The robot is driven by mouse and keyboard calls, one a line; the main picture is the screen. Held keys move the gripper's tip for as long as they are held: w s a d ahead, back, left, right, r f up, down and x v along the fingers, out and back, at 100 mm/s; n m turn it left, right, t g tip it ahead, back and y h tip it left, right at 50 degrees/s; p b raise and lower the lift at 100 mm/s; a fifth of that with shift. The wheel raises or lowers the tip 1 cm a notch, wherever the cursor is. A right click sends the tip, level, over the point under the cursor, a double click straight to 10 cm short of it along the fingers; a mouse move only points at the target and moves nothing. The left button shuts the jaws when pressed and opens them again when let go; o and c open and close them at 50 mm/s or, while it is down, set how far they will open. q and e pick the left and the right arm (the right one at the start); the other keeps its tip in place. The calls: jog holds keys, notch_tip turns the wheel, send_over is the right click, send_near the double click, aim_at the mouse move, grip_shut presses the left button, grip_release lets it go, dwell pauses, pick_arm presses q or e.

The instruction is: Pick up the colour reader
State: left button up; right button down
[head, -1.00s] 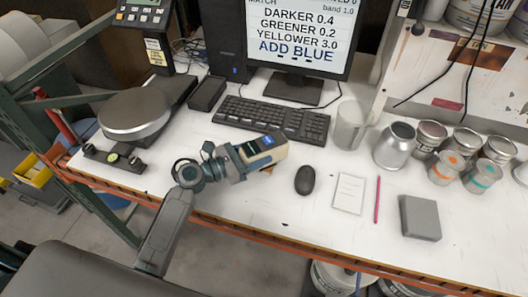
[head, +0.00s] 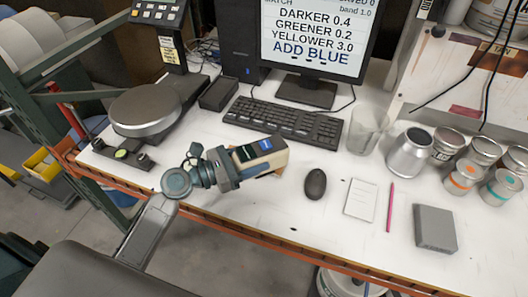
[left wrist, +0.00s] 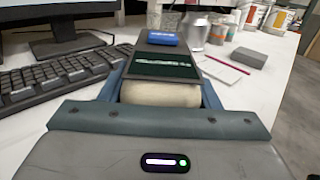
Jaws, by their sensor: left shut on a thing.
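The colour reader (head: 262,152) is a cream handheld block with a dark screen and a blue patch. In the head view it is at the front left of the bench, left of the mouse. My left gripper (head: 232,166) is shut on its near end. In the left wrist view the colour reader (left wrist: 165,65) lies between the two fingers, its screen facing up. I cannot tell how far it is off the bench. My right gripper is not in view.
The keyboard (head: 283,122) lies just behind the reader. The black mouse (head: 315,184) and a white notepad (head: 360,199) are to its right. A scale (head: 145,108) stands at the left. Several cans and a grey box (head: 435,228) are at the right. The bench front is fairly clear.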

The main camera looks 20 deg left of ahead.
pick_arm(q)
jog(key=s+a+r+b, duration=0.1)
jog(key=s+a+b, duration=0.1)
jog(key=s, duration=0.7)
jog(key=shift+s+a+b, duration=0.2)
jog(key=shift+a+b, duration=0.1)
jog(key=shift+a, duration=0.2)
